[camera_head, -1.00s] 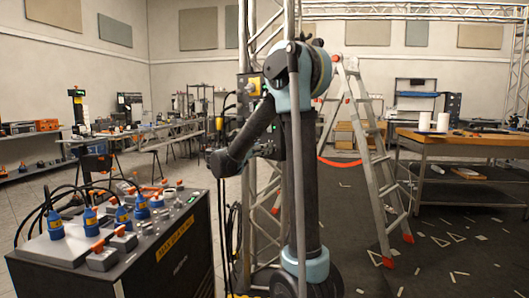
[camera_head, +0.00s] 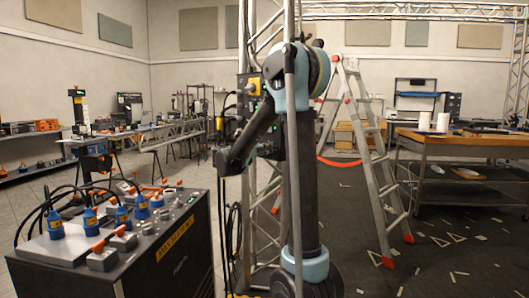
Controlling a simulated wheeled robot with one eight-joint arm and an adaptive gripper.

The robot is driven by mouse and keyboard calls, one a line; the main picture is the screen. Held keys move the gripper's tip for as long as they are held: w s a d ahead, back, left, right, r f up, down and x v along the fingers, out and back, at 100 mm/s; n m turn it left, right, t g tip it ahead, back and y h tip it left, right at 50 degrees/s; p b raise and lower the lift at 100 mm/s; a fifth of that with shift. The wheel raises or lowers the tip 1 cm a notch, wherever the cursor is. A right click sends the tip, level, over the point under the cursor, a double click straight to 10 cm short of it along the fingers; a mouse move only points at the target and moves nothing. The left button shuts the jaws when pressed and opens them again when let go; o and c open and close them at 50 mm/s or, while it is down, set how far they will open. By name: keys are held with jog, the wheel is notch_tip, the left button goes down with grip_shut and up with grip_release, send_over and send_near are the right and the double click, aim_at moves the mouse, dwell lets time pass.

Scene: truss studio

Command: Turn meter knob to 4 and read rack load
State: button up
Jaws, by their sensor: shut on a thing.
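A black equipment rack (camera_head: 165,262) with a yellow label stands at the lower left. Its sloping top carries blue plugs (camera_head: 89,219), orange-handled levers (camera_head: 103,243), black cables and several small round fittings (camera_head: 165,214). I cannot tell which fitting, if any, is the meter knob, and no number is readable. A dark panel with a yellow fitting (camera_head: 253,86) is fixed to the truss behind my arm. My arm bends down to the left, then its forearm runs back behind my own column. My gripper and whatever it touches are hidden there.
A metal truss (camera_head: 262,35) rises close behind my arm, with dark cables (camera_head: 232,235) hanging beside it. A stepladder (camera_head: 372,160) stands just to the right. A wooden workbench (camera_head: 470,146) is at the far right.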

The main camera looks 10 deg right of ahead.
jog(key=shift+m, duration=0.3)
jog(key=m, duration=2.3)
jog(key=shift+s+d+f, duration=0.1)
jog(key=shift+s+f, duration=0.15)
jog(key=shift+f, duration=0.05)
dwell(0.4)
jog(key=o, duration=1)
jog(key=shift+w, duration=0.1)
jog(key=shift+o, duration=0.2)
